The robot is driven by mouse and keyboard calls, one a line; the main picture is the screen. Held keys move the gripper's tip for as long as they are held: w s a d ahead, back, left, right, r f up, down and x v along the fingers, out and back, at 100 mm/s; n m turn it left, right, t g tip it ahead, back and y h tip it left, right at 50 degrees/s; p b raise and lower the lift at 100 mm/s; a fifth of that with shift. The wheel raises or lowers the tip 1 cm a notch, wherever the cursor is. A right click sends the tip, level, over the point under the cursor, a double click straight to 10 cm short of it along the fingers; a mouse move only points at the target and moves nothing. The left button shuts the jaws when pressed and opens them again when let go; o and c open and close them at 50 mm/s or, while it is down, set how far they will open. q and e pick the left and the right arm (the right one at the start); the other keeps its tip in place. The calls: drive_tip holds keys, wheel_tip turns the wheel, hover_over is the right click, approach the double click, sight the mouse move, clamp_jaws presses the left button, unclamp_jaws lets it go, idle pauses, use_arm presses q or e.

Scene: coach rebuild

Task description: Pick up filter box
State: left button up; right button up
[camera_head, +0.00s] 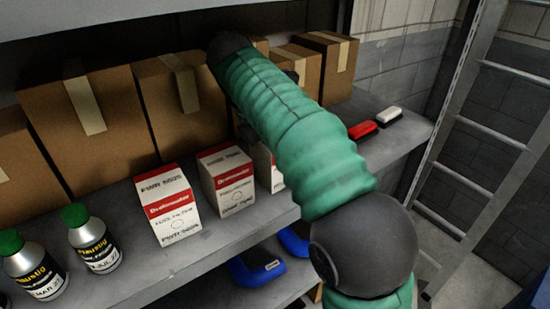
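Three white filter boxes with red tops stand upright on the grey shelf. The left filter box (168,208) and the middle filter box (227,181) show clearly. The right filter box (268,169) is partly hidden behind my green-sleeved arm. That arm rises from the lower right across the middle of the view, ending in a dark rounded joint in front of the cardboard boxes. No gripper fingers can be made out, and no left arm shows.
Several cardboard boxes (97,128) line the back of the shelf (150,265). Two silver bottles with green caps (92,240) stand at left. A red item (362,130) and a white item (389,115) lie at right. Blue objects (256,272) sit below. A ladder (480,130) stands right.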

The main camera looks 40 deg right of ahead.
drive_tip(key=shift+a+r, duration=0.1)
drive_tip(key=shift+a, duration=0.25)
drive_tip(key=c, duration=0.5)
drive_tip(key=shift+c, duration=1.2)
drive_tip(key=shift+d, duration=0.3)
drive_tip(key=c, duration=1)
